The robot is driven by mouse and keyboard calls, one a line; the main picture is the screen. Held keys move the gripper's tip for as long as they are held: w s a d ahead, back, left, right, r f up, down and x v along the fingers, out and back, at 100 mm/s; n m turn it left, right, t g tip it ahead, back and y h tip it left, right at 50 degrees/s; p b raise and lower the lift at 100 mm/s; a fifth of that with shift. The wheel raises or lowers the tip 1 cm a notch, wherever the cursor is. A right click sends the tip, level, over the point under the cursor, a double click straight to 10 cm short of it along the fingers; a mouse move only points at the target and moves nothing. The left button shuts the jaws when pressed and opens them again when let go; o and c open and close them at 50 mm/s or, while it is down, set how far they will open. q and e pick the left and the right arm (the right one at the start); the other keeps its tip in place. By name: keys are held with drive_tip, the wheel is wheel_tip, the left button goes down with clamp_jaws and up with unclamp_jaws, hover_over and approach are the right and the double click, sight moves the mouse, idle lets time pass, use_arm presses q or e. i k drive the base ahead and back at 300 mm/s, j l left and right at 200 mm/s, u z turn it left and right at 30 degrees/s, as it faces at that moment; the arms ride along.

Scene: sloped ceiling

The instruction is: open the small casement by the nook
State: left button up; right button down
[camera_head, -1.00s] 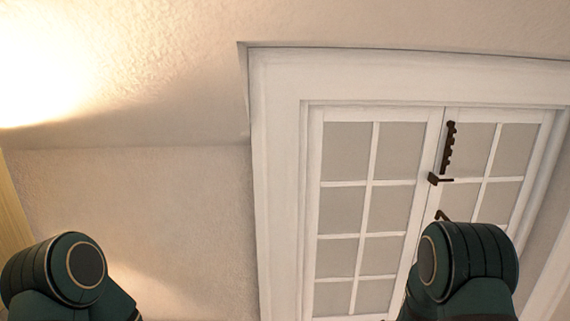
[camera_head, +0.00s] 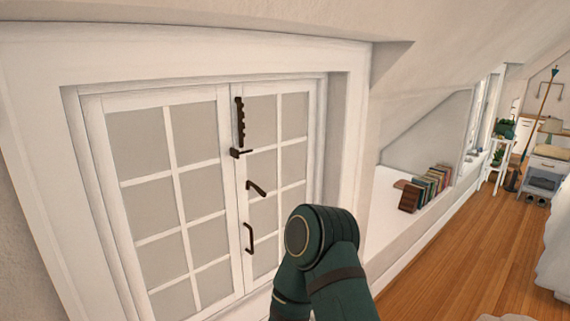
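A small white casement window (camera_head: 236,215) with two paned sashes stands at the left of the head view, in a deep white frame. Both sashes look shut. On the meeting stile sit a dark notched stay bar (camera_head: 240,122), a small dark catch (camera_head: 241,153), a dark lever handle (camera_head: 257,188) and a lower dark pull handle (camera_head: 249,238). One dark green arm of mine rises at the bottom, right of the handles. Neither gripper shows in the view.
Right of the window, a white ledge (camera_head: 385,215) in the nook holds a row of books (camera_head: 428,186). A wooden floor (camera_head: 455,255) runs back on the right to a plant stand (camera_head: 497,160) and furniture. The sloped ceiling comes down overhead.

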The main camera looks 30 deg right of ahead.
sight(272, 121)
drive_tip(key=l+z, duration=0.1)
drive_tip(key=z, duration=1)
